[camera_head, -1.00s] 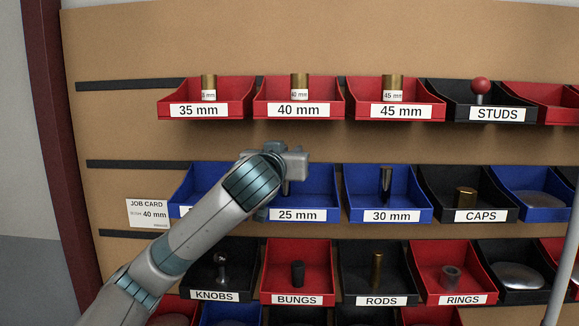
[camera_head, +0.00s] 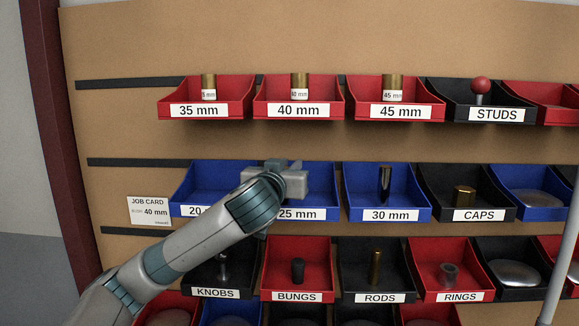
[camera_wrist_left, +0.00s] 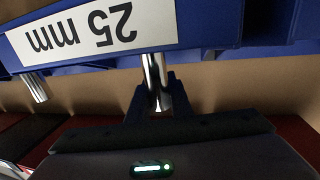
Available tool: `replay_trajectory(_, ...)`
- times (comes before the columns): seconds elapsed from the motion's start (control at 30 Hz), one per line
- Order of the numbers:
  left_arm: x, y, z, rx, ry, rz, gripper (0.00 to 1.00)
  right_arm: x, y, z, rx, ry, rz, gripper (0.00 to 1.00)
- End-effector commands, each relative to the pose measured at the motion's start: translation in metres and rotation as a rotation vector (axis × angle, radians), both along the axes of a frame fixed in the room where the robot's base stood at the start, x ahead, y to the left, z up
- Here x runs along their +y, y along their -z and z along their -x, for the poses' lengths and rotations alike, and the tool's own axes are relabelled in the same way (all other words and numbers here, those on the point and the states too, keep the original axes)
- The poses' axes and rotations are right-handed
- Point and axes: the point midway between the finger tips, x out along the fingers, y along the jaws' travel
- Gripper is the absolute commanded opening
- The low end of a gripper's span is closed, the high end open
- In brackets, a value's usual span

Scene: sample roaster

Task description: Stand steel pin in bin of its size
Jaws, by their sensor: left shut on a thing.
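My left gripper (camera_head: 290,181) is at the blue 25 mm bin (camera_head: 325,185), in front of its inside. In the left wrist view its fingers (camera_wrist_left: 156,104) are shut on a shiny steel pin (camera_wrist_left: 154,72). The lower part of this pin is hidden behind the bin's front wall; I cannot tell whether it touches the floor. In the head view the gripper hides the pin. The 25 mm label (camera_wrist_left: 90,30) appears upside down in the wrist view. My right gripper is not in view.
The blue 20 mm bin (camera_head: 200,180) is partly behind my arm. Red bins (camera_head: 163,102) marked 35, 40 and 45 mm hold brass pins above. A job card (camera_head: 149,211) reading 40 mm hangs at left. Bins of knobs, bungs, rods and rings are below.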

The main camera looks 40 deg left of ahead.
Motion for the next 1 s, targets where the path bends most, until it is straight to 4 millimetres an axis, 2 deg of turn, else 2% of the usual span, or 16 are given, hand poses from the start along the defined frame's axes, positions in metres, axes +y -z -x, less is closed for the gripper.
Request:
replay_trajectory(0.03,0.000,0.001,0.000,0.000,0.000,0.000,0.24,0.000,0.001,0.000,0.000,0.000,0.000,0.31)
replay_trajectory(0.1,0.000,0.001,0.000,0.000,0.000,0.000,0.38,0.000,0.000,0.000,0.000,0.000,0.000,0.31)
replay_trajectory(0.57,0.000,-0.004,0.000,-0.001,0.000,0.000,0.38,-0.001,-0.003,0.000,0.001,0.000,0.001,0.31)
replay_trajectory(0.77,-0.009,0.000,0.020,-0.002,0.003,0.000,0.38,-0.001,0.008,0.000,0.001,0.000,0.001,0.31)
replay_trajectory(1.0,-0.024,0.000,0.061,-0.004,0.005,0.000,0.38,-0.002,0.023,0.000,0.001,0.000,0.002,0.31)
